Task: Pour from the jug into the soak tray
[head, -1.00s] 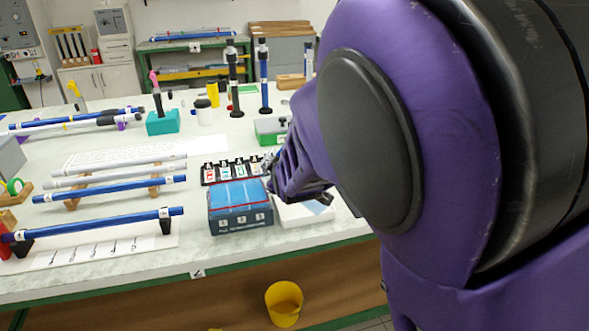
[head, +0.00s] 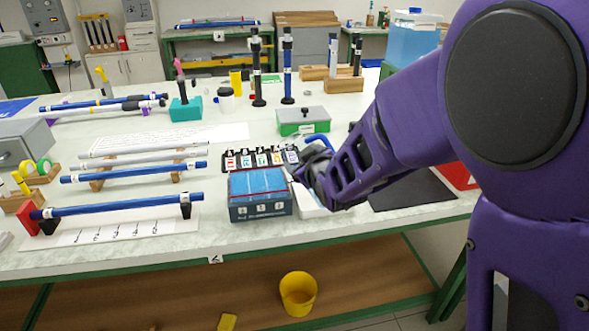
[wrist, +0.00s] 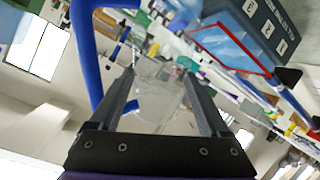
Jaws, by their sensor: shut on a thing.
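The soak tray, seemingly the dark blue box (head: 260,212) with a light blue inside and numbered front labels, stands near the bench's front edge. My gripper (head: 318,172) is just right of it in the head view. In the wrist view, my gripper (wrist: 160,84) is shut on the clear jug (wrist: 160,98), whose blue handle (wrist: 86,50) curves at the left. The blue handle (head: 318,141) also shows above my gripper in the head view. The tray (wrist: 248,38) appears upside down at the wrist view's upper right. I cannot tell the jug's exact tilt or see any stream.
A rack of labelled cards (head: 260,158) stands behind the tray. A green box with a grey lid (head: 303,121) is farther back. Blue rods on stands (head: 115,204) lie left. A dark mat (head: 412,190) lies right. A yellow bucket (head: 298,294) stands below.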

